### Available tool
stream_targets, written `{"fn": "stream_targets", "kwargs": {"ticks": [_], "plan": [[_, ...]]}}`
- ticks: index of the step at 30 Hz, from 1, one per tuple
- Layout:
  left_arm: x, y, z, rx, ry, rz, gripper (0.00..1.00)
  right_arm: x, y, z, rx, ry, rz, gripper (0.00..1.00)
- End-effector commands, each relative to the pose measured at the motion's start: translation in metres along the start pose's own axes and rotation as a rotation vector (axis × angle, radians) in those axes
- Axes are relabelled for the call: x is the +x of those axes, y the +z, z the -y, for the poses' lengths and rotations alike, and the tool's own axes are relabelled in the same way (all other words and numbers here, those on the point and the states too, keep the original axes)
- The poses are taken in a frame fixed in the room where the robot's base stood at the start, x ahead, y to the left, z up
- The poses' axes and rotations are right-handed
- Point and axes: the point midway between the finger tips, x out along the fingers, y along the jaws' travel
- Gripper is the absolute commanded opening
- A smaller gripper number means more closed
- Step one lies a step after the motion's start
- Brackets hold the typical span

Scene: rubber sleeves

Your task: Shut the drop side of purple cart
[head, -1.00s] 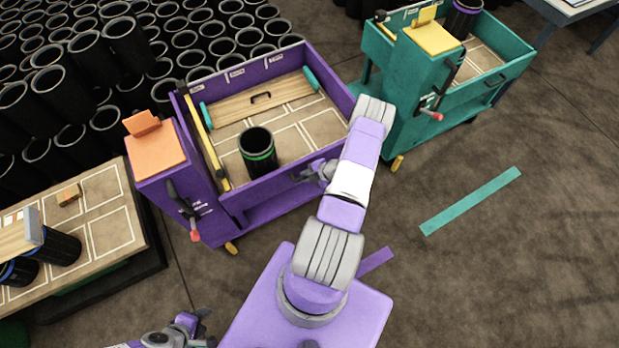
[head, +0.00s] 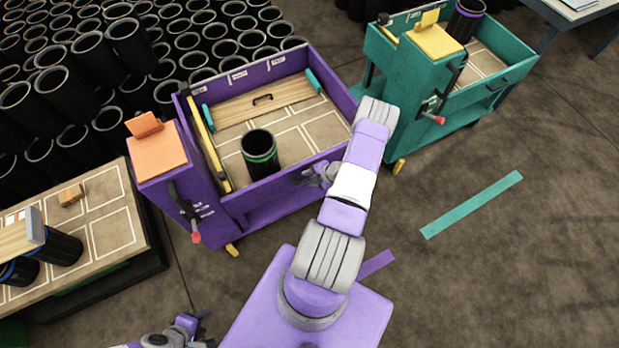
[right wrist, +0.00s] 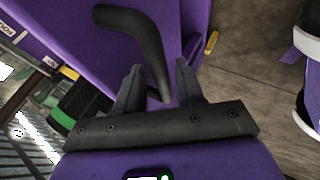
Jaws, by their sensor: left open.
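The purple cart (head: 172,207) stands at the middle left. Its near side panel (head: 283,187) looks upright, partly hidden by my right arm. My right gripper (head: 311,173) is at the outer face of this panel. In the right wrist view a black bent handle (right wrist: 130,25) runs down to between the spread fingers of the gripper (right wrist: 159,72); I cannot tell if they touch it. My left gripper (head: 200,325) is open at the bottom edge, away from the cart and partly cut off. A black sleeve with a green band (head: 260,155) stands inside the cart.
A teal cart (head: 400,115) stands close on the right. A red-tipped lever (head: 187,218) is on the purple cart's left post. A table with sleeves (head: 105,215) is at the left; many black sleeves stand behind.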

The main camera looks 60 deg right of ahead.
Motion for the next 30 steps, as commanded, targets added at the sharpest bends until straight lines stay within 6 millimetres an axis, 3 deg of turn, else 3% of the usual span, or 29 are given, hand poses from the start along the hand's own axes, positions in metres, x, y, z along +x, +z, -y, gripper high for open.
{"fn": "stream_targets", "kwargs": {"ticks": [6, 12, 30], "plan": [[-0.009, 0.000, -0.003, 0.000, 0.000, 0.000, 0.44, -0.041, 0.001, -0.002, -0.001, 0.000, 0.006, 0.42], [-0.012, 0.001, -0.005, 0.000, 0.000, 0.000, 0.44, -0.064, 0.001, 0.001, 0.000, -0.003, 0.003, 0.42], [-0.012, 0.001, -0.005, 0.000, 0.000, 0.000, 0.44, -0.068, 0.001, 0.003, 0.002, -0.005, 0.003, 0.42]]}}
